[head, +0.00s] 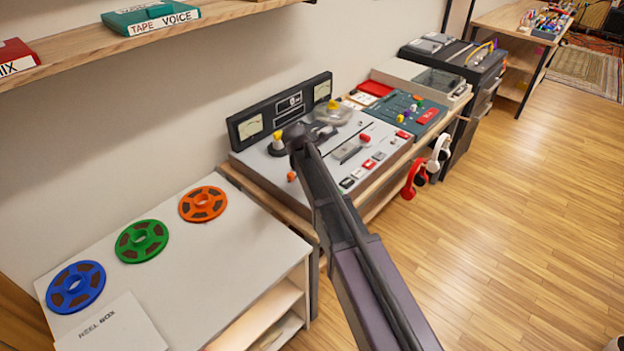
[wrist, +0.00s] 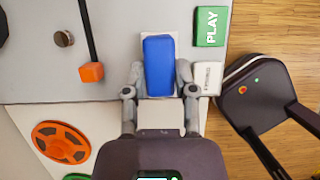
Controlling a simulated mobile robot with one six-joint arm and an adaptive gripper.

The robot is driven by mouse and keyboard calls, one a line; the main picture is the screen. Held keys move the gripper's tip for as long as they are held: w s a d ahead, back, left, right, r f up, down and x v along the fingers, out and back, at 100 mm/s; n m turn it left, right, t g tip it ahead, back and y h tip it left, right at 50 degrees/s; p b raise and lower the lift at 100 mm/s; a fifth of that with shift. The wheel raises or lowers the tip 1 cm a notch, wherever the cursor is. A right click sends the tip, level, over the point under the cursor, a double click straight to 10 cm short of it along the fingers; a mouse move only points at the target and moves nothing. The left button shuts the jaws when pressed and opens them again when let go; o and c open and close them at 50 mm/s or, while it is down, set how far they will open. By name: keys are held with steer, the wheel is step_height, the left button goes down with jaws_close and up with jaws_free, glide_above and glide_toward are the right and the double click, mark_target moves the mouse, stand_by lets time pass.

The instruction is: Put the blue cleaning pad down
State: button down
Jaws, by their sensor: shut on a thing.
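In the wrist view, the blue cleaning pad (wrist: 159,66) is between the two fingers of my gripper (wrist: 160,80), which is shut on it. A pale edge shows just behind the pad; I cannot tell whether it is part of the pad or of the machine below. The pad is over the front part of the grey tape machine (wrist: 110,30), beside the green PLAY button (wrist: 210,27) and a white button (wrist: 207,77). I cannot tell whether the pad touches the machine. In the head view, my arm hides the gripper and pad over the tape machine (head: 252,166).
An orange-tipped lever (wrist: 91,72) stands left of the pad. The white cabinet (head: 190,270) holds blue (head: 76,287), green (head: 141,241) and orange (head: 203,204) reels, with bare room toward its front. Red headphones (head: 411,180) hang at the bench's front. A shelf (head: 150,35) is above.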

steer(key=shift+w+a+f, duration=0.25)
steer(key=shift+w+a, duration=0.1)
steer(key=shift+w, duration=0.35)
steer(key=shift+s+f+b, duration=0.1)
steer(key=shift+f+b, duration=1.5)
steer(key=shift+b, duration=0.25)
steer(key=shift+f, duration=0.1)
steer(key=shift+c, duration=2.1)
jaws_free()
steer(key=p+v, duration=0.3)
steer(key=shift+d, duration=0.1)
steer(key=p+v, duration=0.8)
steer(key=v, duration=0.1)
